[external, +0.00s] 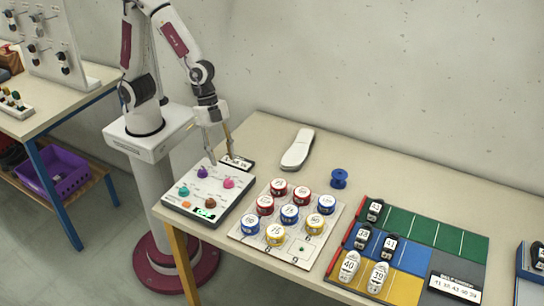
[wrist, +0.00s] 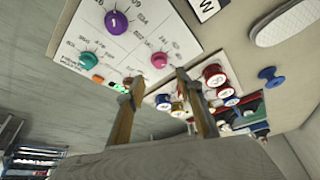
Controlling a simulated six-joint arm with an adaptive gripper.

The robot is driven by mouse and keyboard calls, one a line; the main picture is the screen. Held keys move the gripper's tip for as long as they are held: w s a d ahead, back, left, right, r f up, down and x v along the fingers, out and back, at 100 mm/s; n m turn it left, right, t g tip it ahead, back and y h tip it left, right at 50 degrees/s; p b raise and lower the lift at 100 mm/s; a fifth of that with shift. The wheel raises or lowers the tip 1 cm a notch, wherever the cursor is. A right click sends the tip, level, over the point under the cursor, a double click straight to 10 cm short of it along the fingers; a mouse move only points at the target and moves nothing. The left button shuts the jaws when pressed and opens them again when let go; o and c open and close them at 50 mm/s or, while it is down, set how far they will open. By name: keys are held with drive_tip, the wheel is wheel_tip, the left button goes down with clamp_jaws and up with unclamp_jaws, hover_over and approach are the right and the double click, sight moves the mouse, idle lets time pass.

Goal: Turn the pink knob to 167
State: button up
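The pink knob (external: 229,183) sits on the right side of a white control panel (external: 232,206) at the table's left end. It also shows in the wrist view (wrist: 159,60), just beyond the gap between my fingertips. My gripper (external: 220,158) is above the panel's back edge, with its two fingers apart and nothing between them. In the wrist view the fingers (wrist: 157,80) stand clearly separated and do not touch the knob. A small green display (external: 206,214) is at the panel's front; its digits are too small to read.
A purple knob (external: 203,172), a teal knob (external: 183,191) and a brownish knob (external: 209,204) share the panel. A labelled block (external: 237,162) lies behind it. A board with several round tins (external: 289,214) stands to the right. A white shoe sole (external: 298,150) and blue spool (external: 339,179) lie farther back.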

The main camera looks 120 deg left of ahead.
sight(228, 180)
drive_tip(key=shift+x, duration=3.55)
clamp_jaws()
